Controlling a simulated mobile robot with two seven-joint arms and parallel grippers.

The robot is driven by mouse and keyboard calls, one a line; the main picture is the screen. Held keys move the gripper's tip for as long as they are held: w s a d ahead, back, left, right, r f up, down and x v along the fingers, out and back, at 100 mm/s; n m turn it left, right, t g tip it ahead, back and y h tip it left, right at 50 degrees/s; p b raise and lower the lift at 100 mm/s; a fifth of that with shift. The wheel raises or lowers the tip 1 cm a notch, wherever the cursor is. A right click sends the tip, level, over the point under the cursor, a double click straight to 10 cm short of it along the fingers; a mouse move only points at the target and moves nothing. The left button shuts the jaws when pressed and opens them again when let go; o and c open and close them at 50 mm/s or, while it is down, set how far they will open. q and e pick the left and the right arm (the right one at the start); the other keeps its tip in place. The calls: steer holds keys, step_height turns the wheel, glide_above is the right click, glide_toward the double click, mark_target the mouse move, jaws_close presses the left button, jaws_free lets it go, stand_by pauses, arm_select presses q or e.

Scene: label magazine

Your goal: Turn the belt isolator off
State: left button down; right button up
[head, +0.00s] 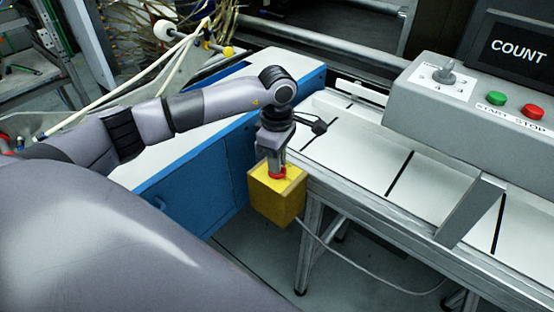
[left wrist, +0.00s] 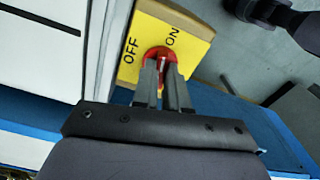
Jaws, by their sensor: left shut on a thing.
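The belt isolator is a yellow box (head: 277,205) at the near left end of the conveyor frame in the head view. Its top face also shows in the left wrist view (left wrist: 195,30), with OFF printed on the left and ON on the upper right. A red knob (left wrist: 160,53) sits on that face between the two words. My left gripper (head: 277,172) points down at the box and is shut on the red knob. The fingers (left wrist: 163,80) hide part of the knob, so its exact pointing is hard to read. My right gripper is not in view.
The pale conveyor (head: 350,140) with black cross marks runs right of the box. A grey console (head: 480,100) carries a switch, green START and red STOP buttons and a COUNT display. A blue cabinet (head: 215,165) stands left of the box. A cable hangs below the frame.

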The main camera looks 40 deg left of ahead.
arm_select(q)
steer(key=n, duration=0.3)
steer(key=shift+n, duration=0.4)
steer(key=n, duration=0.3)
steer(key=shift+r+n, duration=0.1)
steer(key=shift+n, duration=0.2)
steer(key=n, duration=0.4)
steer(key=shift+n, duration=2)
steer(key=c, duration=1.2)
jaws_free()
steer(key=shift+o, duration=0.2)
steer(key=shift+r, duration=3.6)
